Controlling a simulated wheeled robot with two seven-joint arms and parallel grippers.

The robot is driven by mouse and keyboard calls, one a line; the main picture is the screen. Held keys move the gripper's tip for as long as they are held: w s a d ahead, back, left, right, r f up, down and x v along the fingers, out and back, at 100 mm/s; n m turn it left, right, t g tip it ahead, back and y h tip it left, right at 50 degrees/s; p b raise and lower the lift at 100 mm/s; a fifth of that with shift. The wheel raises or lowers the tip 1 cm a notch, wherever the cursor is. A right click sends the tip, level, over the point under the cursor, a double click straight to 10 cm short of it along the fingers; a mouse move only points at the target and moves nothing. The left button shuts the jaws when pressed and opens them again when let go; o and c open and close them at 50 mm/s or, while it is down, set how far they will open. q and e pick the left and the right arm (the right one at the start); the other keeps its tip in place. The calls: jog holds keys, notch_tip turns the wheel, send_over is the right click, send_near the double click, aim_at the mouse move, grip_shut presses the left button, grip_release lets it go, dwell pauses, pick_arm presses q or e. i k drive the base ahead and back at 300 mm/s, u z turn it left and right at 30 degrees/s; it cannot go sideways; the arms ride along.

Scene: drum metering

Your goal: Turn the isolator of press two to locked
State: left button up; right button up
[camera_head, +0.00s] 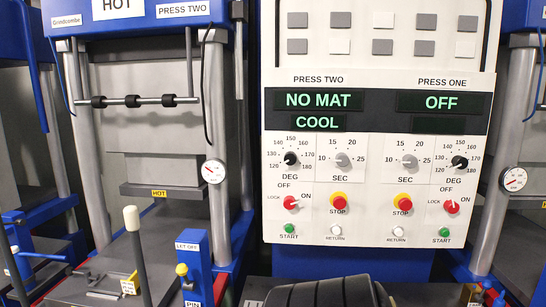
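The isolator of press two is a red rotary knob (291,203) with a pale pointer, low on the left of the white control panel (380,258). LOCK is printed to its left, OFF above and ON to its right. Its pointer seems to lean right, toward ON. The press two display (318,101) above reads NO MAT and COOL. A similar red isolator for press one (451,207) sits at the panel's right. Neither of my grippers shows in the head view.
Red stop buttons on yellow (338,202) (403,202), a green start button (289,229) and white return buttons sit near the isolators. A white-knobbed lever (131,219) and a blue post (195,268) stand left of the panel. A dark ribbed shape (320,293) fills the bottom middle.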

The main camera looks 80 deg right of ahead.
aim_at(289, 202)
jog(key=z, duration=3.45)
jog(key=k, duration=0.2)
jog(key=u, duration=0.1)
